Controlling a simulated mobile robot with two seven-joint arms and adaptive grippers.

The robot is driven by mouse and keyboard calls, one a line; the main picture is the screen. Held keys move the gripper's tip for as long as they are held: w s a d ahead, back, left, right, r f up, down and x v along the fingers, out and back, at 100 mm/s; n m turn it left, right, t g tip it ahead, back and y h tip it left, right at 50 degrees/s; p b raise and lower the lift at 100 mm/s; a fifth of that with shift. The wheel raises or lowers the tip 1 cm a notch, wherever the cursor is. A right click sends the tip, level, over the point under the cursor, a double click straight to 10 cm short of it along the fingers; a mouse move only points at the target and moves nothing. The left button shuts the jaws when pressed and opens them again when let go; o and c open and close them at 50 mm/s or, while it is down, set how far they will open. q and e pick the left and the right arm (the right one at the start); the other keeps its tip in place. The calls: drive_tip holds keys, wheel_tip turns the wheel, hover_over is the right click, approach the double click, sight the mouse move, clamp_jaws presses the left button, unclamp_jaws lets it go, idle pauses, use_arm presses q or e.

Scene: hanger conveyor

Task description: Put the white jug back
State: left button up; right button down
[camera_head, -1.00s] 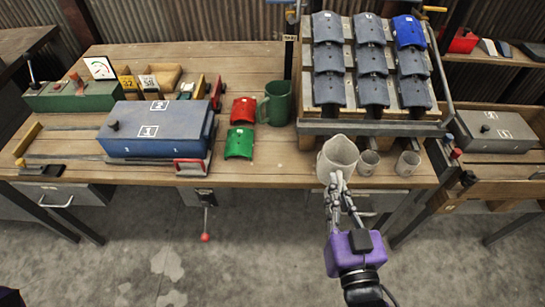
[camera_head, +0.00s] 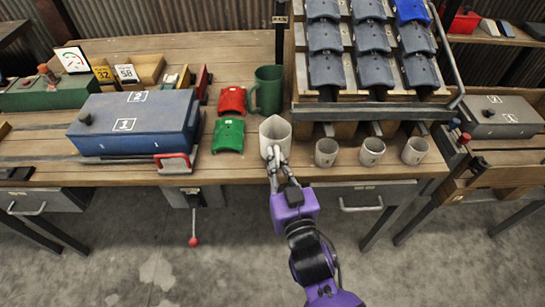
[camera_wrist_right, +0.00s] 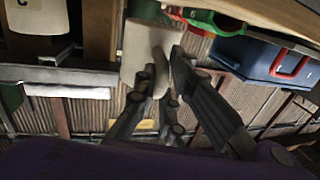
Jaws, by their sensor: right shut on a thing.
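The white jug (camera_head: 275,132) is at the front part of the wooden bench in the head view, just in front of the green jug (camera_head: 269,89). It looks upright; whether its base touches the bench top is hard to tell. My right gripper (camera_head: 277,163) reaches in from the front edge and is shut on the near side of the white jug. In the right wrist view the fingers (camera_wrist_right: 160,85) close on the pale jug body (camera_wrist_right: 145,48), and part of it is hidden behind them. My left gripper is not in view.
Three small white cups (camera_head: 372,151) stand in a row to the right, below a rack of dark curved pieces (camera_head: 372,70). Red (camera_head: 231,101) and green (camera_head: 228,136) curved pieces lie close on the left, beside a blue box (camera_head: 135,122). Bare bench lies between jug and cups.

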drive_tip(key=x, duration=0.3)
drive_tip(key=shift+w+a+r, duration=0.1)
drive_tip(key=shift+w+a, duration=0.05)
drive_tip(key=shift+w, duration=0.55)
wheel_tip(320, 180, down, 3)
drive_tip(key=shift+r, duration=0.1)
drive_tip(key=shift+w+f, duration=0.1)
drive_tip(key=shift+f, duration=0.25)
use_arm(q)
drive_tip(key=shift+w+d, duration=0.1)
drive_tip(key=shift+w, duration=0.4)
use_arm(e)
drive_tip(key=shift+f, duration=0.1)
